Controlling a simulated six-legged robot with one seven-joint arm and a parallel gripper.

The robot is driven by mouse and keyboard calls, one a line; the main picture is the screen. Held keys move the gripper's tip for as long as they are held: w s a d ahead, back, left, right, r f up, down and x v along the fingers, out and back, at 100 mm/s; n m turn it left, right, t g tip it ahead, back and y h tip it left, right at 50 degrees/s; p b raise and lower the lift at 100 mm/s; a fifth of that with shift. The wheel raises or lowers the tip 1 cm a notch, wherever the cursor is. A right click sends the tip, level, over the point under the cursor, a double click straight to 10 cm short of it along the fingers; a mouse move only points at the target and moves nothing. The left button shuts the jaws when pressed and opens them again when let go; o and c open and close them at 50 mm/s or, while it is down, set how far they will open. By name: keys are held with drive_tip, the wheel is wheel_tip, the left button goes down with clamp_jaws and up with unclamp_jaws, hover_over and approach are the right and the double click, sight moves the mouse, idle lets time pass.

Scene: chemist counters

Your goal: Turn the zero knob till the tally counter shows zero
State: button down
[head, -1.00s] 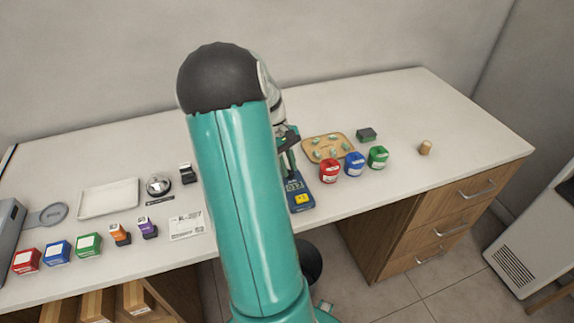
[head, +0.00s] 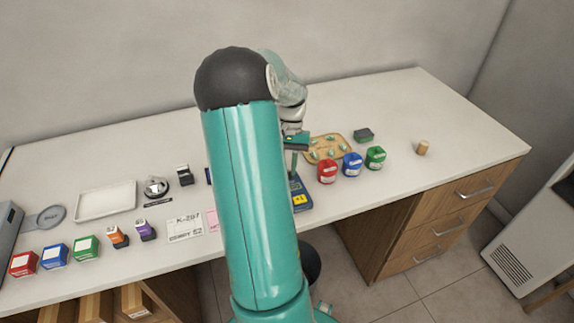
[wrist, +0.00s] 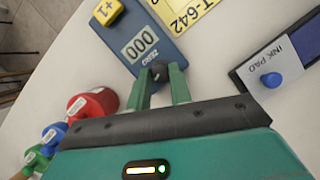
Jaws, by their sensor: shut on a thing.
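The blue tally counter (wrist: 166,22) lies on the counter top, and its pale display (wrist: 141,44) reads 000 in the wrist view. The word ZERO is printed beside a small dark zero knob (wrist: 158,70). A yellow +1 button (wrist: 107,11) sits at its other end. My gripper (wrist: 161,80) has its two green fingers on either side of the zero knob, shut on it. In the head view my arm hides much of the tally counter (head: 304,205), including the knob.
An ink pad (wrist: 284,55) lies to the right of my gripper in the wrist view. Red (head: 327,172), blue (head: 353,164) and green (head: 376,157) containers stand right of the tally counter. A tan tray (head: 316,140) lies behind them. A white tray (head: 107,196) lies at left.

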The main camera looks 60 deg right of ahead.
drive_tip(key=shift+s+m+t, duration=0.1)
drive_tip(key=shift+m+t, duration=0.4)
drive_tip(key=shift+m, duration=0.6)
drive_tip(key=c, duration=1.3)
unclamp_jaws()
drive_tip(key=v, duration=1.4)
drive_tip(key=shift+f, duration=0.1)
